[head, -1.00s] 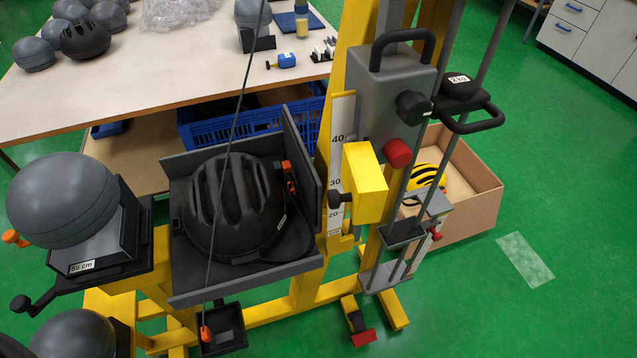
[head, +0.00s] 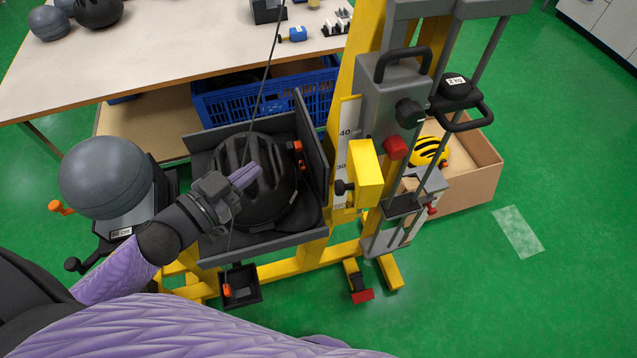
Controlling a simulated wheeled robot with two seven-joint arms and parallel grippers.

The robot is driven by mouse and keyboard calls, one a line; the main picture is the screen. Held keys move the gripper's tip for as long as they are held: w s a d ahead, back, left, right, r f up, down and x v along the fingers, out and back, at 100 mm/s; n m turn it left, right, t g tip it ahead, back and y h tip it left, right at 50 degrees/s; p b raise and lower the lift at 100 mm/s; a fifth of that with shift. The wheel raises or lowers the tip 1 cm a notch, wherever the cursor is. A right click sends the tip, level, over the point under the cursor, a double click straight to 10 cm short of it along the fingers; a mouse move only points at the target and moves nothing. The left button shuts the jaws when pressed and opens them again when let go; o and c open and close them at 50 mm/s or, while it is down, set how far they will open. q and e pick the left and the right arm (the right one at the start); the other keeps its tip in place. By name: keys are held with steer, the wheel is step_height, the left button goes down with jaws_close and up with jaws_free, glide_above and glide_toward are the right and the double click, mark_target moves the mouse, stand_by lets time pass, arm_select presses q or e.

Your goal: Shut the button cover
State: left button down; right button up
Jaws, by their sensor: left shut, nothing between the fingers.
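My left gripper (head: 246,175) is shut and empty. Its purple fingertips show in front of the black helmet (head: 272,200) in the grey tray, and I cannot tell whether they touch it. A red round part (head: 395,148), which looks like a button, sticks out from the grey box (head: 392,85) with a black handle on the yellow post. A black knob (head: 410,113) is above it. I cannot make out for certain which part is the button cover. The gripper is well left of the grey box. My right gripper is not in view.
A yellow block (head: 365,175) with a black knob sits by the scale. A grey headform (head: 105,183) stands left of my wrist. A thin cord hangs down past the helmet. A cardboard box (head: 470,184) is at right. Green floor is clear beyond it.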

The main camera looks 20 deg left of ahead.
arm_select(q)
steer(key=s+m+g+h, duration=0.6)
steer(key=g+h, duration=0.1)
steer(key=h, duration=0.1)
steer(key=p, duration=0.1)
glide_toward(354, 175)
steer(key=shift+g, duration=0.3)
steer(key=d, duration=0.1)
steer(key=w+d+f, duration=0.1)
steer(key=d+f, duration=0.1)
steer(key=d, duration=0.1)
steer(key=shift+w+d, duration=0.1)
steer(key=shift+w, duration=0.15)
